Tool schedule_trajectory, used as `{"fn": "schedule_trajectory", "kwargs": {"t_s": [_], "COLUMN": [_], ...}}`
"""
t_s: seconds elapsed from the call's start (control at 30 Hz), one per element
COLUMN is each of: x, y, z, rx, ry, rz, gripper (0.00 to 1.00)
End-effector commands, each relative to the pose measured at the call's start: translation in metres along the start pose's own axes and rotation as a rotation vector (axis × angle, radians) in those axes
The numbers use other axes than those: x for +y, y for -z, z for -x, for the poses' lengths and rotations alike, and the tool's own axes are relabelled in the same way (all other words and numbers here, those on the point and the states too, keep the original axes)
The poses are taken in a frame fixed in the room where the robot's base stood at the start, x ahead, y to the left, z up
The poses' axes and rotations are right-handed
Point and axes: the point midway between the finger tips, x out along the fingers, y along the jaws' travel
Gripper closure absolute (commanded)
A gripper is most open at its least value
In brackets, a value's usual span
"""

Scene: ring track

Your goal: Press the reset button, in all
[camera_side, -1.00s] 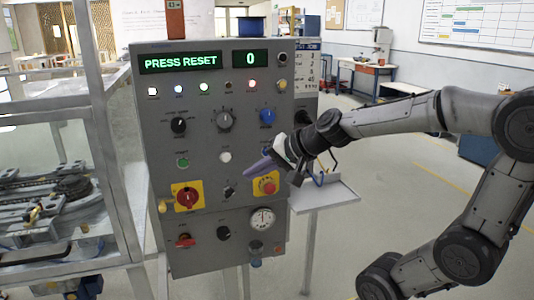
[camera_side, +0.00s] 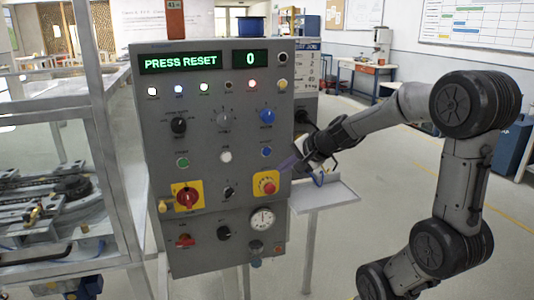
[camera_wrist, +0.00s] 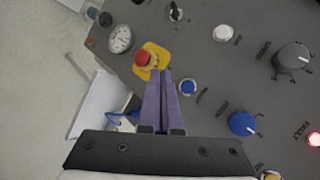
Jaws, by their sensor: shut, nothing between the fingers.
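The control panel (camera_side: 160,110) stands upright, with a lit display (camera_side: 181,62) reading "PRESS RESET" and a second display (camera_side: 250,58) reading "0". A blue push button (camera_side: 266,152) sits above the red mushroom button on its yellow plate (camera_side: 265,184). A white button (camera_side: 226,156) and a green button (camera_side: 182,162) are further left. The button labels are too small to read. My gripper (camera_side: 284,165) is shut and empty near the panel's right edge. In the wrist view its purple fingertips (camera_wrist: 160,78) lie between the blue button (camera_wrist: 188,87) and the red mushroom button (camera_wrist: 146,58).
Several knobs project from the panel, including a blue one (camera_side: 267,116) and a red rotary switch (camera_side: 187,198). A gauge (camera_side: 262,219) is below. A small grey shelf (camera_side: 325,195) juts out at the panel's right. A metal frame with machinery (camera_side: 62,195) stands at left.

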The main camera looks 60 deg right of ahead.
Motion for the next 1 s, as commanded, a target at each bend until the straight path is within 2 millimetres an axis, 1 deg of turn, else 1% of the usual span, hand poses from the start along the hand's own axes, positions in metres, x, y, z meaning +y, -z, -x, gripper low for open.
{"fn": "schedule_trajectory", "kwargs": {"t_s": [0.43,0.6,0.8,1.0], "x": [-0.027,-0.036,-0.042,-0.043], "y": [0.027,0.036,0.041,0.042], "z": [-0.039,-0.050,-0.058,-0.059], "rx": [-0.002,-0.001,-0.001,-0.001], "ry": [-0.001,0.000,0.000,0.000], "rz": [0.000,0.000,0.001,0.001], "gripper": [1.00,1.00,1.00,1.00]}}
